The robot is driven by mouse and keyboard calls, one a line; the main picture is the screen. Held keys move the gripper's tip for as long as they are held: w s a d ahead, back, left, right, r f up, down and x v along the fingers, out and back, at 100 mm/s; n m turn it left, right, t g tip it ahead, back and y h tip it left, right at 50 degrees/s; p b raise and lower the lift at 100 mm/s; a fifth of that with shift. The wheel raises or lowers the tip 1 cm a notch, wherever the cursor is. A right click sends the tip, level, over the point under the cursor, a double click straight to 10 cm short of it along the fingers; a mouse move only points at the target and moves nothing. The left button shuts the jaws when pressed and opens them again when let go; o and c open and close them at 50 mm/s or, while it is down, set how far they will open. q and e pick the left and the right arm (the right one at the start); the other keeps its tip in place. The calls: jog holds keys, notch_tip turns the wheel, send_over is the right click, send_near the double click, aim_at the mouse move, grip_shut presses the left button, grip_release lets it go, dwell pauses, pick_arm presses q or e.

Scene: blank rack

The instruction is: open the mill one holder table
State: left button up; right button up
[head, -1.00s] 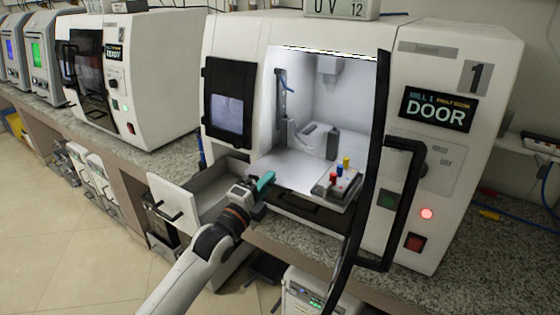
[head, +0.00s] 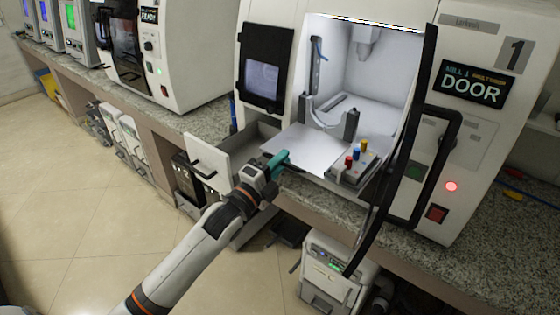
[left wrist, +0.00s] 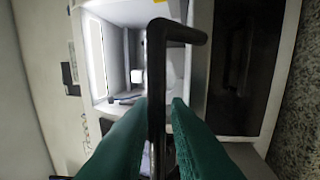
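Mill one (head: 470,45) stands at the right with its door open and its screen reading "DOOR". The pale holder table (head: 300,141) shows at the front of its lit chamber. A grey block with red, blue and yellow knobs (head: 350,163) is at its right. My left gripper (head: 283,162), with green fingers, is at the table's front left edge. In the left wrist view a black L-shaped bar handle (left wrist: 158,75) runs between the fingertips (left wrist: 160,103). A narrow gap shows at the right finger; I cannot see firm contact. The right gripper is out of view.
The mill's black door frame and handle (head: 425,150) stand out at the right of the opening. An open drawer (head: 213,165) juts out left of the gripper. A second mill (head: 180,60) is farther left. Tiled floor (head: 90,220) is free at the lower left.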

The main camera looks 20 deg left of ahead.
pick_arm(q)
jog(key=b+v, duration=0.2)
jog(key=v, duration=1)
dwell(0.5)
jog(key=w+a+f+n+g+y, duration=0.1)
jog(key=a+f+n+g+y, duration=0.15)
jog(key=f, duration=0.75)
jog(key=w+a+f+n+g+y, duration=0.15)
jog(key=f+n, duration=0.25)
jog(key=f, duration=0.5)
jog(key=s+a+f+n+g+y, duration=0.15)
jog(key=s+f, duration=0.25)
jog(key=f, duration=0.5)
jog(key=s+f+n+g, duration=0.3)
jog(key=f, duration=0.7)
jog(key=s+d+f+n+g, duration=0.2)
jog(key=s+f+n+g, duration=0.2)
jog(key=s+f, duration=0.95)
jog(key=s+d+f+n+g, duration=0.1)
jog(key=s+d+f+g, duration=0.1)
jog(key=s, duration=0.5)
jog(key=s+d+f+n+g, duration=0.1)
jog(key=s+f+g, duration=0.1)
jog(key=s+f, duration=0.3)
jog(key=s+d+f+n+g+p, duration=0.1)
jog(key=s+d+f+g, duration=0.1)
jog(key=s, duration=0.6)
jog(key=shift+s+d+f+n, duration=0.3)
jog(key=shift+s+d+f, duration=0.05)
jog(key=shift+f, duration=0.3)
